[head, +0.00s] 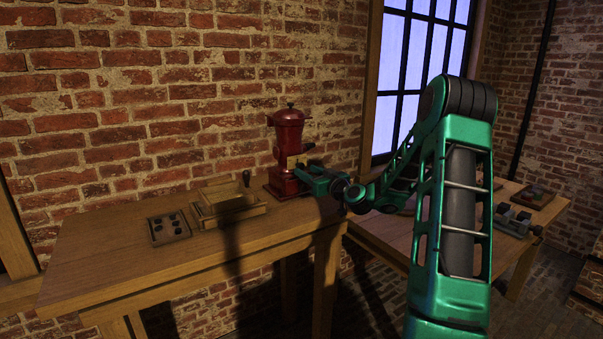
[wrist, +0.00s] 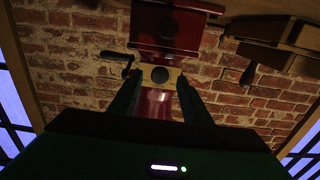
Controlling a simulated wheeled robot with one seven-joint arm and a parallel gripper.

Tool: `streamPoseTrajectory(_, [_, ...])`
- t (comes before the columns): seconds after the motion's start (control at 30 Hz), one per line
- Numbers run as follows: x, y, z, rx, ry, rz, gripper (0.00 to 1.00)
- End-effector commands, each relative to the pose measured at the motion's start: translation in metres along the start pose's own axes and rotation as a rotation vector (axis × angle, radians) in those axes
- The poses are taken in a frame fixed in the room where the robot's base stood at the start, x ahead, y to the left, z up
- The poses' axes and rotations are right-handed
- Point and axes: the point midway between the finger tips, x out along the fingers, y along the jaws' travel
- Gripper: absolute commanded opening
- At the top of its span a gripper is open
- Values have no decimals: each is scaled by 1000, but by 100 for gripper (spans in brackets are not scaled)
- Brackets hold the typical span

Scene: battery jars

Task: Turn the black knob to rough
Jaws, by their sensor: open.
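A red grinder (head: 288,133) stands at the right end of the wooden table, against the brick wall. In the wrist view, which is upside down, a round black knob (wrist: 160,75) sits on a brass-coloured plate (wrist: 149,82) on the grinder's front. My gripper (head: 303,170) is at the grinder's front in the head view. In the wrist view my gripper (wrist: 159,78) is open, with one finger on each side of the knob. I cannot tell whether the fingers touch it. No rough marking is readable. In the head view my gripper hides the knob.
A black crank handle (wrist: 118,60) juts out beside the plate. A second dark round shape (wrist: 167,27) is on the red base. A wooden box (head: 230,212) and a tray of dark pieces (head: 168,228) lie left of the grinder. The table's front is clear.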

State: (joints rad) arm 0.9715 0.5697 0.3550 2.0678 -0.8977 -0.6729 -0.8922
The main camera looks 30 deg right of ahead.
Motion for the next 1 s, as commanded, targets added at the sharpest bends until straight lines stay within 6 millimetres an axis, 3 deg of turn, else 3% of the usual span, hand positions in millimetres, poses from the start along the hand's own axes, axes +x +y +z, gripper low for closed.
streamPoseTrajectory(0.23, [28,0,0,0,0,-1,44])
streamPoseTrajectory(0.6, [34,0,0,0,-1,0,44])
streamPoseTrajectory(0.63, [33,0,0,0,-1,0,41])
streamPoseTrajectory(0.8, [33,0,0,0,-1,0,3])
streamPoseTrajectory(1.0, [33,0,0,6,-1,0,3])
